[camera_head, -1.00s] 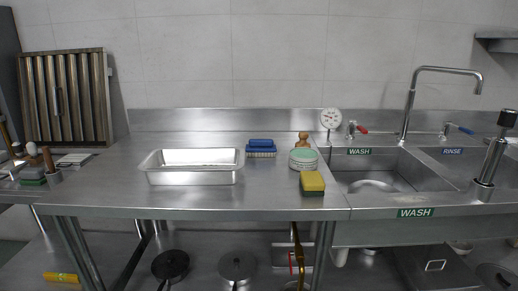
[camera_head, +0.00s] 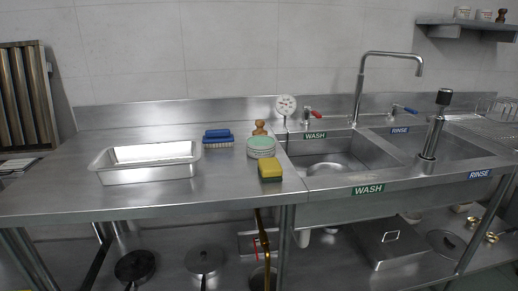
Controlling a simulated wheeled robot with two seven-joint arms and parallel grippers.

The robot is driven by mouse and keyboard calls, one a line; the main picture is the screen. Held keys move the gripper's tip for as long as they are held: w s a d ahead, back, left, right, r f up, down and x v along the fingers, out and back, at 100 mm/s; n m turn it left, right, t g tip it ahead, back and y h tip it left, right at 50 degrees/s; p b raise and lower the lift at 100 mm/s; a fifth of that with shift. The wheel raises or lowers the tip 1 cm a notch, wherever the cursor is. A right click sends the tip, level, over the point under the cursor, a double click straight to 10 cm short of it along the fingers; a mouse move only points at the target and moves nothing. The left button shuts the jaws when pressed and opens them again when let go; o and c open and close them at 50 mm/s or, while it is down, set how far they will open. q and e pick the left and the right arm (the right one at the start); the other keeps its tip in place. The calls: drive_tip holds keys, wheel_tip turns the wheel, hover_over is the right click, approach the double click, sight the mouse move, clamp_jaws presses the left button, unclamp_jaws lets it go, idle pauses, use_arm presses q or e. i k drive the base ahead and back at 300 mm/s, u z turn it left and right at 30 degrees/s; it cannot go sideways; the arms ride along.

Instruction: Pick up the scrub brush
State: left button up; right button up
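A scrub brush (camera_head: 218,138) with a blue top and pale bristles lies on the steel counter, bristles down. It is just right of a steel pan (camera_head: 147,174) and left of a stack of small dishes with a green top (camera_head: 261,147). Neither of my grippers is in view.
A yellow sponge with a dark underside (camera_head: 270,170) lies near the counter's front, and a wooden-handled item (camera_head: 260,128) stands behind the dishes. A dial thermometer (camera_head: 286,106), a wash sink (camera_head: 335,160) and a tall faucet (camera_head: 362,85) are to the right. The counter's front left is bare.

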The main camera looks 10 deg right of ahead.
sight(218, 138)
drive_tip(key=z, duration=0.75)
drive_tip(key=i, duration=0.75)
drive_tip(key=u, duration=1.8)
